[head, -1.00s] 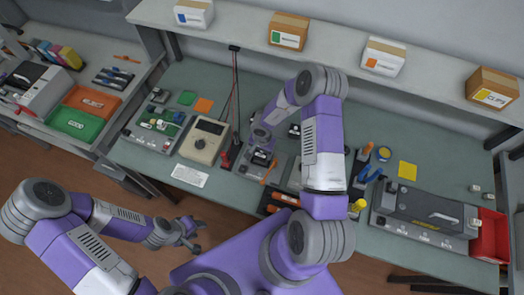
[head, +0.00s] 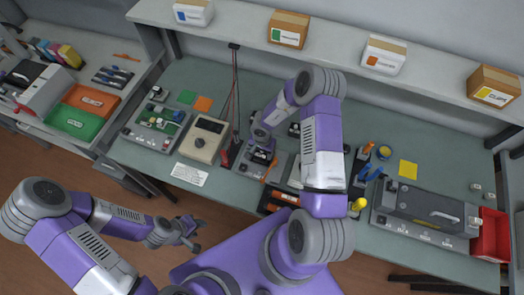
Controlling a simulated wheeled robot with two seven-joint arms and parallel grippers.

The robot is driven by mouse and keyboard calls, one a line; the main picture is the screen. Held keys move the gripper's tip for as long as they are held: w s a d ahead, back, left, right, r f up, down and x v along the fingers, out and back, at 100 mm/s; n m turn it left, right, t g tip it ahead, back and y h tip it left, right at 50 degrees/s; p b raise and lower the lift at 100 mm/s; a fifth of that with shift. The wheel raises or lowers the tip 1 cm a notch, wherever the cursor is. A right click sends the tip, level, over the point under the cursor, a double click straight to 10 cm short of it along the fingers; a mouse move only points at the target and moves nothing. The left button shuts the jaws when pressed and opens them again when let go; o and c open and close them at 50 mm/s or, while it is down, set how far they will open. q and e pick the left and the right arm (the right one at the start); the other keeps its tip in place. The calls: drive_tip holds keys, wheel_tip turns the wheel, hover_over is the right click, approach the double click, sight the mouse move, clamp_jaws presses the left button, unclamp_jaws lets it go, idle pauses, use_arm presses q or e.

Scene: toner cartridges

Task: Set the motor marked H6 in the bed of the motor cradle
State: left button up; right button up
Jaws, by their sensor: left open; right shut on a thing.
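My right gripper (head: 261,149) reaches down over a grey fixture plate (head: 281,163) at the middle of the bench. It is shut on a small dark part (head: 262,157), perhaps a motor, low over or at the plate. The H6 mark cannot be read, and I cannot tell whether the part touches the plate. The plate may be the motor cradle; my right gripper and arm hide much of it. My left gripper (head: 188,235) is open and empty, in front of the bench over the floor.
A board with small parts (head: 156,125) is further left. A large grey device (head: 425,217) and red bin (head: 489,235) stand right. Orange-handled tools (head: 280,198) lie near the front edge.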

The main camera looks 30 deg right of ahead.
drive_tip(key=o, duration=1.3)
drive_tip(key=shift+o, duration=0.2)
wheel_tip(320, 180, up, 8)
drive_tip(key=shift+f+p, duration=0.2)
drive_tip(key=shift+p, duration=0.45)
